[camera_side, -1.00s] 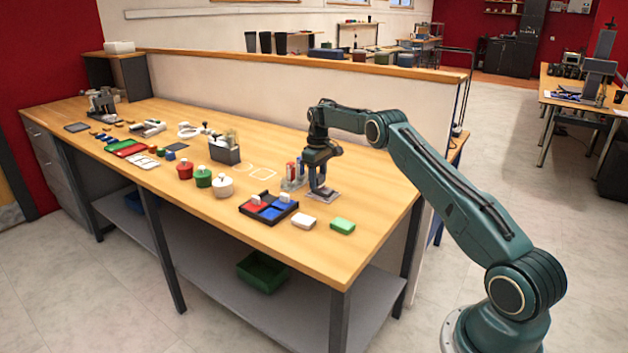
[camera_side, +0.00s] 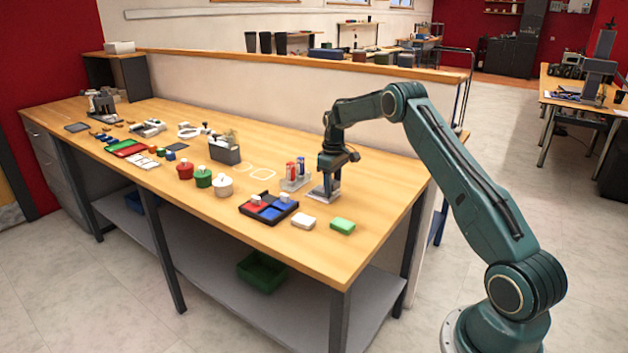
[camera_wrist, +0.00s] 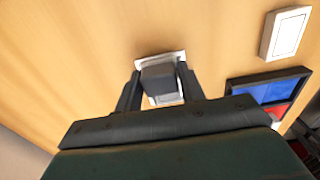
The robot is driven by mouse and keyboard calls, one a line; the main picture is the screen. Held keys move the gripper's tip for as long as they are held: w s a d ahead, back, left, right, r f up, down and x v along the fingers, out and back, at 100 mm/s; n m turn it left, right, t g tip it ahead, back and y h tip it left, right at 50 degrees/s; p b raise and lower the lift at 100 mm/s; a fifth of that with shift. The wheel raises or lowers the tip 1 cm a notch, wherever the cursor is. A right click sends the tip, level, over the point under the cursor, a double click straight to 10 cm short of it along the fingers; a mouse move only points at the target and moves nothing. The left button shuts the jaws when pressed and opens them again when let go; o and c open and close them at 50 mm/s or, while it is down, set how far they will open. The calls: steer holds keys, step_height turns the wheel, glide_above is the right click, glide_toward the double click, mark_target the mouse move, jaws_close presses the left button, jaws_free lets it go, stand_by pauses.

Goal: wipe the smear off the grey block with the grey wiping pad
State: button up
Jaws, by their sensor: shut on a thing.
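My gripper (camera_side: 327,188) points down at the right part of the bench, its fingers closed on a dark grey pad (camera_wrist: 158,77). In the wrist view the pad sits between the two fingers. Directly under it is a pale grey, square-edged block (camera_wrist: 178,55), which also shows in the side view (camera_side: 315,196) lying on the bench. The pad and fingers cover most of the block's top. The pad looks close to or on the block; I cannot tell whether it touches. I cannot make out any smear.
A dark tray with red and blue compartments (camera_side: 245,208), a white block (camera_side: 303,221) and a green block (camera_side: 342,226) lie in front. A holder with red and blue marker-like items (camera_side: 284,184) stands close behind left. The bench is clear to the right.

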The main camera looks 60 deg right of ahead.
mark_target(318, 187)
steer(key=shift+w+f, duration=0.1)
steer(key=shift+w, duration=2.55)
steer(key=shift+w+r, duration=0.15)
steer(key=shift+r, duration=0.05)
step_height(318, 187, up, 8)
